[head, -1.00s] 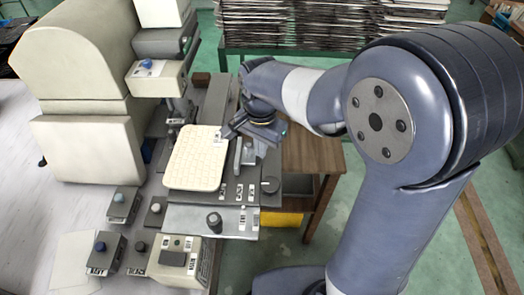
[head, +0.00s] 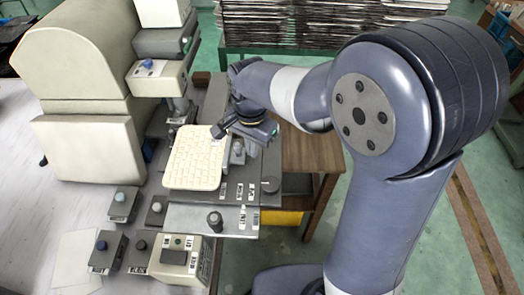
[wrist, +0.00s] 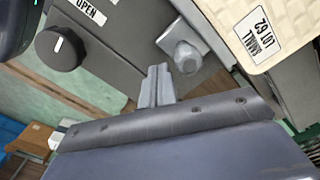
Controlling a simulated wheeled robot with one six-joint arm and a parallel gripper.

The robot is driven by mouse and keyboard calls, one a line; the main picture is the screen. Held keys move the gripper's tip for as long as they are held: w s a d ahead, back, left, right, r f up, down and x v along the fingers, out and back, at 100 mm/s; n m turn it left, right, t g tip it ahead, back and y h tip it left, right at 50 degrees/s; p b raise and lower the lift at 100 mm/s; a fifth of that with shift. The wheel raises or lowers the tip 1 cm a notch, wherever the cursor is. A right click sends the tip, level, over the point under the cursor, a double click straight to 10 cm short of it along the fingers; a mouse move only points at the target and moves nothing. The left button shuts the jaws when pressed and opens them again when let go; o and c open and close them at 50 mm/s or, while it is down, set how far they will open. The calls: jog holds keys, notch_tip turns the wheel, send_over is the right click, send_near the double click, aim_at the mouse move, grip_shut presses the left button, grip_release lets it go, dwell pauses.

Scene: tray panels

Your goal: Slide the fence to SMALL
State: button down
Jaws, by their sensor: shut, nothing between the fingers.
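The cream tray panel (head: 195,160) lies on the grey machine bed, and its "SMALL LOT 62" label shows in the wrist view (wrist: 258,32). The fence's grey knob (wrist: 183,56) shows beside the tray in the wrist view; it also appears small at the tray's right edge in the head view (head: 238,153). The rest of the fence is partly hidden by my arm. My gripper (head: 220,131) is above the tray's upper right edge. In the wrist view its shut, empty fingers (wrist: 156,82) point towards the knob, and I cannot tell whether they touch it.
A black dial (wrist: 58,48) stands near an "OPEN" label on the grey plate (wrist: 120,45). Several labels and a lower plate with a knob (head: 214,221) lie in front. The beige machine housing (head: 85,60) stands left. A wooden table (head: 312,155) is right.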

jog(key=shift+d, duration=0.35)
jog(key=shift+r, duration=0.15)
notch_tip(320, 180, up, 7)
jog(key=p, duration=0.6)
jog(key=shift+f, duration=0.25)
notch_tip(320, 180, down, 7)
jog(key=b, duration=0.6)
jog(key=shift+a+r, duration=0.1)
jog(key=shift+a, duration=0.45)
jog(key=shift+d, duration=0.1)
